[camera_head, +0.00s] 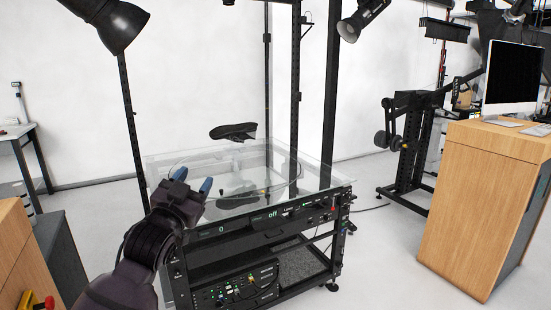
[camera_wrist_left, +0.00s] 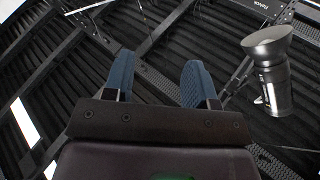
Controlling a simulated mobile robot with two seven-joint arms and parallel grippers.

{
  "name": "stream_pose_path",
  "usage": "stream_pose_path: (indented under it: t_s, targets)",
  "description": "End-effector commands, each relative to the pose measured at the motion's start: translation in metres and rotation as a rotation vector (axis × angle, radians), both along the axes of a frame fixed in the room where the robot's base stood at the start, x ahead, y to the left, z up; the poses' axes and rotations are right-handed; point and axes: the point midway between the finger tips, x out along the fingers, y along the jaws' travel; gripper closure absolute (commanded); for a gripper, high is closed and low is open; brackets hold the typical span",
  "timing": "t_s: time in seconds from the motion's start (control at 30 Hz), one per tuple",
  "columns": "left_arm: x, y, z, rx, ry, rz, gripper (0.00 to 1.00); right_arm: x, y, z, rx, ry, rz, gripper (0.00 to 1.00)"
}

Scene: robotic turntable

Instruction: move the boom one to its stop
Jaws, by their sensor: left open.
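In the head view, my left gripper (camera_head: 193,180) comes in from the lower left, with its two blue fingertips apart and nothing between them. It is in front of the left part of the glass-topped turntable unit (camera_head: 170,157). In the left wrist view the open gripper (camera_wrist_left: 158,78) points up towards the dark ceiling. I cannot tell which part is boom one. Black upright poles (camera_head: 295,80) stand around the turntable, and a black lamp (camera_head: 118,27) hangs at the upper left. Another lamp (camera_head: 352,28) is at the top right of centre. My right gripper is not in view.
A dark shoe-like object (camera_head: 233,131) shows over the glass. The unit's front panel (camera_head: 262,219) reads "0" and "off". A wooden desk (camera_head: 490,190) with a monitor stands right, a black stand (camera_head: 405,150) behind. A silver lamp (camera_wrist_left: 270,75) shows in the wrist view.

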Motion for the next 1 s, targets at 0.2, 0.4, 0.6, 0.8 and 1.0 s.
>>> stream_pose_path:
  t_s: [0.2, 0.4, 0.6, 0.8, 1.0]
  targets:
    - [-0.036, 0.024, -0.109, -0.045, 0.172, 0.033, 0.48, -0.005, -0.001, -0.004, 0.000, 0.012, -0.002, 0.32]
    - [-0.083, 0.045, -0.198, -0.082, 0.334, 0.078, 0.48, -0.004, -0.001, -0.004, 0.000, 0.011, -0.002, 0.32]
    - [-0.144, 0.064, -0.281, -0.113, 0.504, 0.134, 0.48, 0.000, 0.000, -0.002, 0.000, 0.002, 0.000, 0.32]
    - [-0.219, 0.081, -0.356, -0.139, 0.678, 0.200, 0.48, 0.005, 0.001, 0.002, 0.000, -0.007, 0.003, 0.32]
    - [-0.292, 0.094, -0.409, -0.157, 0.827, 0.259, 0.48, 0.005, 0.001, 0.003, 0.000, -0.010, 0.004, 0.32]
